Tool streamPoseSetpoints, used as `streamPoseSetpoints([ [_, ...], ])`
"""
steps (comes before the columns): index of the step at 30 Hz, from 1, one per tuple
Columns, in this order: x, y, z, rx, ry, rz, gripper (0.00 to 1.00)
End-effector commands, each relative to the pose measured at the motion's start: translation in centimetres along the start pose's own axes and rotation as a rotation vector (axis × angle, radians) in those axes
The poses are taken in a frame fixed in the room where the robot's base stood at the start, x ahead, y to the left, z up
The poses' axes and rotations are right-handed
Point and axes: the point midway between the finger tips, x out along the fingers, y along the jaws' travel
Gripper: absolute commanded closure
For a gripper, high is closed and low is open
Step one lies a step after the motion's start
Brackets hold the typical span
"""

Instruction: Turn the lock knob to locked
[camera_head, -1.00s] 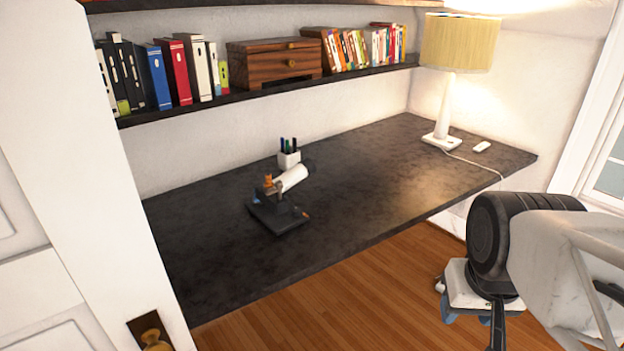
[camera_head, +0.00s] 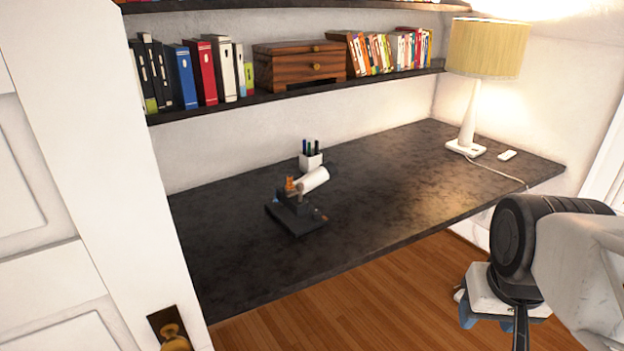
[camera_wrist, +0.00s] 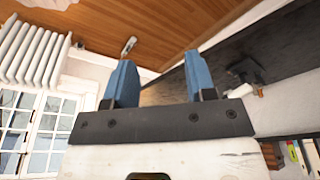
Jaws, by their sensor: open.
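A white panelled door (camera_head: 95,200) stands at the left of the head view. A brass knob (camera_head: 174,338) on a dark plate sits low near its edge, partly cut off by the bottom of the picture. No separate lock knob can be made out, and I cannot tell whether it is locked. My gripper (camera_head: 490,316) is at the lower right, well away from the knob. In the wrist view my gripper (camera_wrist: 160,82) has its two blue fingers apart with nothing between them. The knob is not visible in the wrist view.
A dark desk (camera_head: 380,215) holds a small device with a white cylinder (camera_head: 312,180), a pen cup (camera_head: 311,162) and a lamp (camera_head: 487,48). A shelf (camera_head: 300,97) of books runs above. Wooden floor (camera_head: 370,295) lies open between door and arm. A white radiator (camera_wrist: 35,55) shows in the wrist view.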

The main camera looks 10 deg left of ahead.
Motion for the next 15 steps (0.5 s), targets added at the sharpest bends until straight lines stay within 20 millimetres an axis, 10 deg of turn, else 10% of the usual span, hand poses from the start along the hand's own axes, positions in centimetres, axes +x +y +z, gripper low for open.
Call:
streamPoseSetpoints([
  [15,-1.5,-2.8,-10.2,-0.254,-0.037,-0.020,0.49],
])
